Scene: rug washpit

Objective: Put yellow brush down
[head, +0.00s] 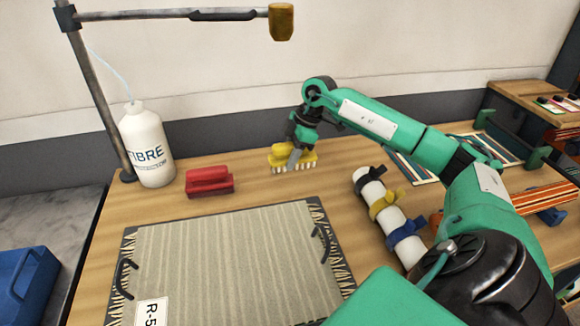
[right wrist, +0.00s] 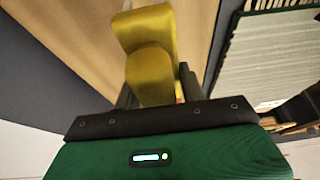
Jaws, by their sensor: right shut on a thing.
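The yellow brush (head: 308,158) with pale bristles is near the back of the wooden table. My right gripper (head: 296,160) is shut on it from above. The bristles point down at the tabletop; I cannot tell whether they touch it. In the right wrist view the yellow brush (right wrist: 150,50) sits between the gripper's fingers (right wrist: 155,90), which are partly hidden. My left gripper is not in view.
A framed rug (head: 235,265) fills the front of the table. A white roll with straps (head: 372,185) lies to the right. Bare wood (head: 255,190) shows between the brushes and the rug. A metal lamp arm (head: 180,14) hangs above.

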